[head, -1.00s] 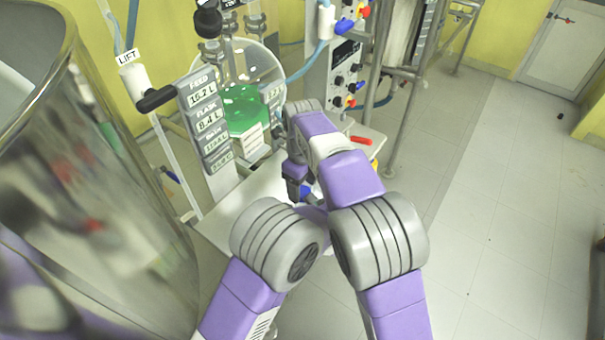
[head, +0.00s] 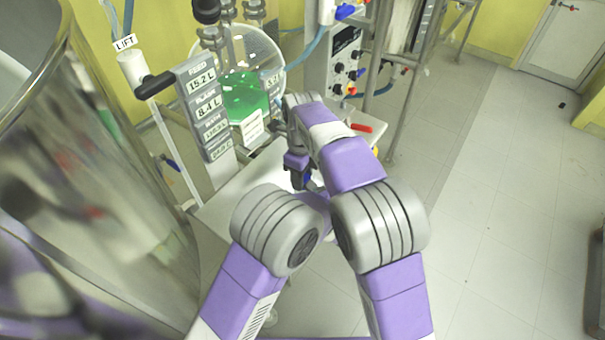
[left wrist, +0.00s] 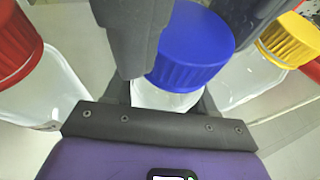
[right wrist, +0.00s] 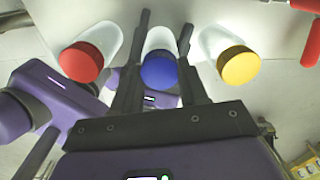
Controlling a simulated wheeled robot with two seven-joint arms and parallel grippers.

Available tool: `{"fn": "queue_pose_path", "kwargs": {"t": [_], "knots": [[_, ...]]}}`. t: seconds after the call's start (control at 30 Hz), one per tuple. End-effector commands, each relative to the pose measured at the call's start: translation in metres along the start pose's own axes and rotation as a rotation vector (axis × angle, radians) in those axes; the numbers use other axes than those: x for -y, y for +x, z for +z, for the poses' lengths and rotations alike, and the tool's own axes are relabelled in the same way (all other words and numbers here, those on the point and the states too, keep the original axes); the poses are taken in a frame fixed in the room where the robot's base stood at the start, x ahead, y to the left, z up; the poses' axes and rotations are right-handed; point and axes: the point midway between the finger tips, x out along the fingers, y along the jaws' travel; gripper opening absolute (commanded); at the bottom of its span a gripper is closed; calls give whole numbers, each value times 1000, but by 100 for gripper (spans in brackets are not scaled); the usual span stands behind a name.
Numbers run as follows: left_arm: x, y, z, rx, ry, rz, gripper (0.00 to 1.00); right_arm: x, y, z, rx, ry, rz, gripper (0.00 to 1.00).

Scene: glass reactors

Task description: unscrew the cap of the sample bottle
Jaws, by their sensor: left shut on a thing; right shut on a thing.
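The blue-capped bottle stands between a red-capped bottle (right wrist: 85,55) and a yellow-capped bottle (right wrist: 235,58) in the right wrist view. In the left wrist view its blue cap (left wrist: 190,50) fills the middle and its clear body (left wrist: 160,97) shows below. My left gripper (left wrist: 160,95) is shut on the bottle's body, under the cap. My right gripper (right wrist: 160,40) is shut on the blue cap (right wrist: 158,72), a finger on each side. In the head view my right gripper (head: 299,168) is over the pale bench top, largely hidden by my arm. The cap's thread is not visible.
The bench top (head: 232,200) lies below a flask with green liquid (head: 245,98) and a board of level labels (head: 205,110). A large shiny vessel (head: 90,200) fills the left. Open floor lies right.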

Motion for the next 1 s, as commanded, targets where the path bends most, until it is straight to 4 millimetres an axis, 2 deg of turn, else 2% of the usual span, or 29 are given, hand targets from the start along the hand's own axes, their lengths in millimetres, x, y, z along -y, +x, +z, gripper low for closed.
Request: {"fn": "queue_pose_path", "kwargs": {"t": [0.17,0.43,0.47,0.6,0.87,1.0], "knots": [[0,0,0,0,0,0,0,0,0,0,1,-162,0,7],[0,0,0,0,0,0,0,0,0,0,0,-176,-1,7],[0,0,0,0,0,0,0,0,0,0,0,-176,-1,46],[0,0,0,0,0,0,0,0,0,0,0,-175,-1,68],[0,0,0,0,0,0,0,0,-1,0,0,-175,-1,69],[0,0,0,0,0,0,0,0,-13,1,3,-175,-3,69]]}}
